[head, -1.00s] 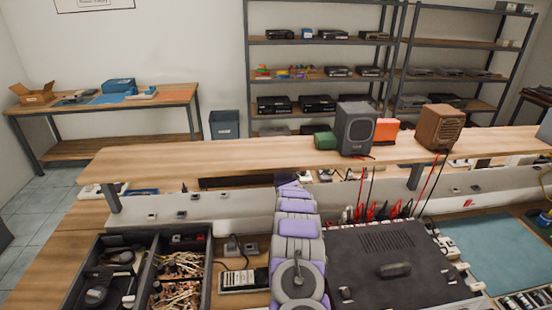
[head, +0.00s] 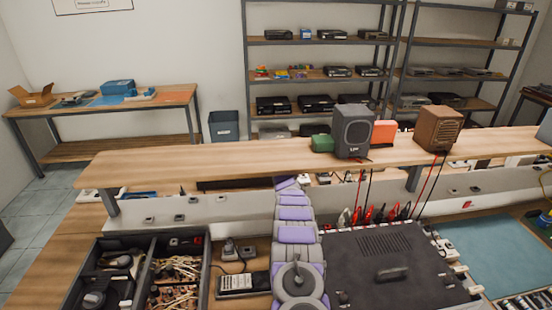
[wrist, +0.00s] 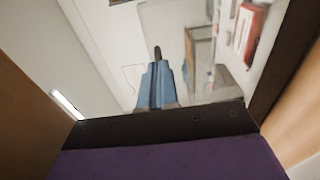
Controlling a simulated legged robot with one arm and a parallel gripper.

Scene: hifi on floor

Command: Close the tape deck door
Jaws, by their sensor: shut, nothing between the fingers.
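A dark box with a vented top (head: 365,280) stands on the bench at the lower right in the head view. It may be the tape deck, but I cannot tell. Its front is out of sight, and I cannot make out a door. My gripper (wrist: 157,58) shows in the wrist view as a blue, tapered shape with a dark tip. It is shut and empty. In the head view my gripper is hidden around the raised shelf, where my arm ends. My arm passes just left of the dark box.
A raised wooden shelf (head: 230,160) crosses above the bench. It holds a dark speaker (head: 353,132) and a brown speaker (head: 438,128). Red and black leads hang behind the dark box. A divided black tray (head: 150,245) with loose parts lies left of my arm.

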